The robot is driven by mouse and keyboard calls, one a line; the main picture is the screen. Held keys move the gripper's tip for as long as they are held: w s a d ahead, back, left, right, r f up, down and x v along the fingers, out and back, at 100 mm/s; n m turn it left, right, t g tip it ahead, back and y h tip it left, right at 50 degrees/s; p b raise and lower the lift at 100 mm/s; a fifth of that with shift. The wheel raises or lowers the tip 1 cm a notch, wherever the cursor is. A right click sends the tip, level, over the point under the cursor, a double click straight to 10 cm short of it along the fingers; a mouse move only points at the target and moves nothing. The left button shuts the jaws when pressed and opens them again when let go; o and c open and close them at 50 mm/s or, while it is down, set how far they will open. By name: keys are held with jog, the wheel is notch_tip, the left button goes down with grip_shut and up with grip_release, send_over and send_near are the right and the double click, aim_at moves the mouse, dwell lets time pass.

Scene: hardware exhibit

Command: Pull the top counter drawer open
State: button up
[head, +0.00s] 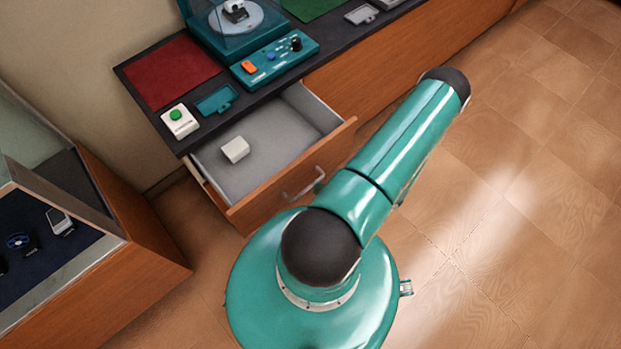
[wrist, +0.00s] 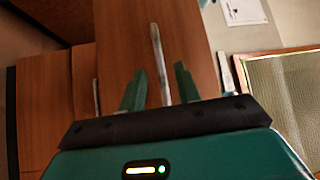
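The top counter drawer stands pulled out from under the dark counter, its wooden front (head: 290,178) well clear of the cabinet and its grey inside showing. A white block (head: 235,150) lies in it. The drawer's metal bar handle (head: 303,187) is on the front; in the wrist view the handle (wrist: 160,65) runs between my fingers. My gripper (wrist: 160,80) is open, one teal finger on each side of the handle, with a gap visible at both sides. In the head view my arm hides most of the gripper.
On the counter are a red mat (head: 172,72), a white box with a green button (head: 180,121), a teal control panel (head: 275,60) and a turntable-like device (head: 236,18). A glass display case (head: 60,215) stands at left. The tiled floor (head: 520,200) at right is clear.

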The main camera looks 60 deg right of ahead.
jog(key=v, duration=0.8)
jog(key=shift+s+d, duration=0.15)
jog(key=shift+s, duration=0.2)
